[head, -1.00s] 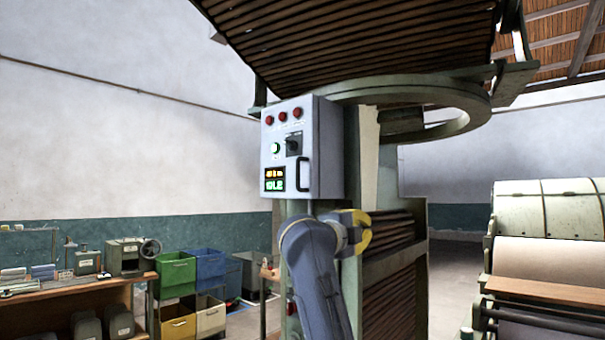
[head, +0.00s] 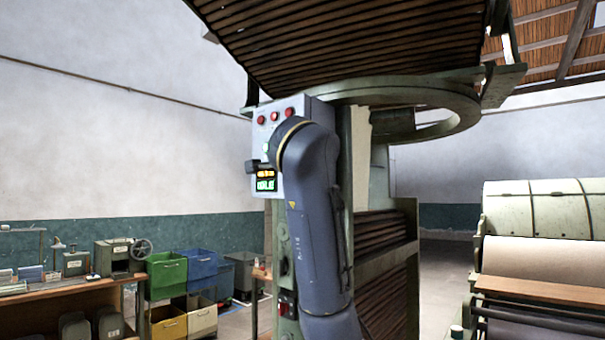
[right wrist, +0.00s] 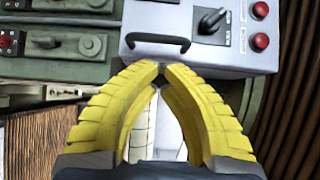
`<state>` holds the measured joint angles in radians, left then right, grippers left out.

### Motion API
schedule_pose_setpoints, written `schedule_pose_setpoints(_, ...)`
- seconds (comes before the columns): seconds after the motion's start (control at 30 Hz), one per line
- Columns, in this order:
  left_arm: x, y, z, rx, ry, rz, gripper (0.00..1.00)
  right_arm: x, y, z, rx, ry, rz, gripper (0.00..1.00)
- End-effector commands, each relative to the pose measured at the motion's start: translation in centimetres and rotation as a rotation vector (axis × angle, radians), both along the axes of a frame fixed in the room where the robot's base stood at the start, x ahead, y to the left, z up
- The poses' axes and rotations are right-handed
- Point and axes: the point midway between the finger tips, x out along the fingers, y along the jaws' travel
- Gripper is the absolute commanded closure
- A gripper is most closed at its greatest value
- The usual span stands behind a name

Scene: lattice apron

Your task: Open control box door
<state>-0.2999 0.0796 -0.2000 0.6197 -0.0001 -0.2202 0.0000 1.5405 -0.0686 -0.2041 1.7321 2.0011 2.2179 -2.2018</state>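The grey control box (head: 263,108) is mounted on the green machine frame, with red lights, a lit display and its door closed as far as I can see. My right arm covers most of the door in the head view and hides the handle there. In the right wrist view the box (right wrist: 262,68) shows a black bar handle (right wrist: 155,40), a dark rotary switch and red buttons. The yellow fingertips of my right gripper (right wrist: 161,66) come together just below the handle, with nothing seen between them. Whether they touch the box is unclear. My left gripper is out of view.
The slatted machine column (head: 385,240) and a green ring (head: 455,125) stand right of and above the box. A roller machine (head: 540,240) is at the right. Colored bins (head: 166,275) and a workbench (head: 75,287) are at the left.

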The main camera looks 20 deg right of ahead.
Motion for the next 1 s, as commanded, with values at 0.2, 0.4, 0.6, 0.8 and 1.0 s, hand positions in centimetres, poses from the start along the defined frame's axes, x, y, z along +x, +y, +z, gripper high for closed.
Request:
schedule_pose_setpoints(0.2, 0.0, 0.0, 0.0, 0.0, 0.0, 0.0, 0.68, 2.9, -0.9, -0.1, 0.001, 0.002, -0.001, 1.0)
schedule_pose_setpoints(0.4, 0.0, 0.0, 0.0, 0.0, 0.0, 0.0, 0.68, 4.6, -1.4, -0.1, 0.002, 0.002, -0.001, 1.0)
schedule_pose_setpoints(0.6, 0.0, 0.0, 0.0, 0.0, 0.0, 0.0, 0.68, 5.2, -1.5, -0.1, 0.002, -0.001, 0.0, 1.0)
schedule_pose_setpoints(0.8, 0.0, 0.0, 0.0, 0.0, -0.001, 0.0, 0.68, 5.3, -1.6, -0.1, 0.002, -0.001, 0.0, 1.0)
schedule_pose_setpoints(1.0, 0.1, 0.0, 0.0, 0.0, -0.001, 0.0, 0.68, 5.2, -1.6, -0.1, 0.002, 0.0, -0.004, 1.0)
